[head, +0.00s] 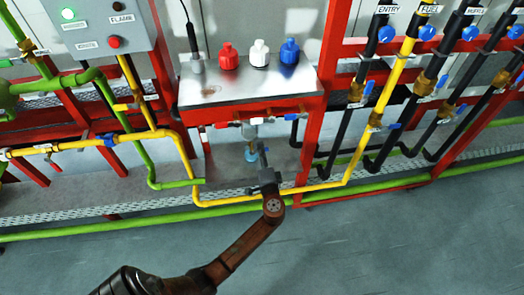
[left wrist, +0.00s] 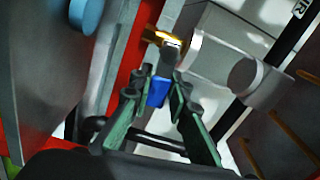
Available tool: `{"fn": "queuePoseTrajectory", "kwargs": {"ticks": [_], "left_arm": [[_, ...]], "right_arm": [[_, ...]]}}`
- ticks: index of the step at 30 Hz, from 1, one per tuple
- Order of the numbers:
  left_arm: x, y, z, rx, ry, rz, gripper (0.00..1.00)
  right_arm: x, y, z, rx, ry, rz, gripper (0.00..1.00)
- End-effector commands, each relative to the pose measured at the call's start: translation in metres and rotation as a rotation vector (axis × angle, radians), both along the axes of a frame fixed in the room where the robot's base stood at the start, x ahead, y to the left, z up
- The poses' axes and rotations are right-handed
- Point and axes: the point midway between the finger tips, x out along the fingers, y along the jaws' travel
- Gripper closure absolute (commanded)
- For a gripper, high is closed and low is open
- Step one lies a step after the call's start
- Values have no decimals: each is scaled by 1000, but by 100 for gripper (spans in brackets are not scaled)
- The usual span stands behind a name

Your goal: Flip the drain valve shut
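The drain valve shows in the left wrist view as a brass and silver fitting with a blue lever (left wrist: 158,92). My left gripper (left wrist: 161,76) is close to it, its two green-padded fingers on either side of the lever. The fingers look apart, and I cannot see firm contact with the lever. In the head view my left gripper (head: 262,152) is in front of the steel tank (head: 225,148), low down near a light blue round part (head: 251,158). The arm hides part of the valve area there. My right gripper is not in view.
Red, white and blue caps (head: 260,54) stand on the tank top. A yellow pipe (head: 235,199) runs below the gripper, and a red frame (head: 312,140) flanks the tank. Labelled pipes with blue valves (head: 377,122) are at right. A control box (head: 98,25) is at upper left.

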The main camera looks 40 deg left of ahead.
Motion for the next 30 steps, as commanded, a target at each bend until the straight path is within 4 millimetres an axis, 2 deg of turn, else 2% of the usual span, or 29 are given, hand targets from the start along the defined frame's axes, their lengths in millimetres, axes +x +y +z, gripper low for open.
{"fn": "queuePoseTrajectory", "kwargs": {"ticks": [6,14,16,19,29,30], "left_arm": [[0,0,0,0,0,0,100],[0,0,0,19,22,1,100],[0,0,-1,46,54,1,100],[0,0,-3,81,95,1,100],[0,0,-7,98,117,1,100],[0,0,-7,98,117,1,84]], "right_arm": [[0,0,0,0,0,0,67],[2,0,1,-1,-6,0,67],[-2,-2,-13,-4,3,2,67],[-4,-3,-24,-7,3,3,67],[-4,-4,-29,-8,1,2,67],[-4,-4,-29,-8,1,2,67]]}}
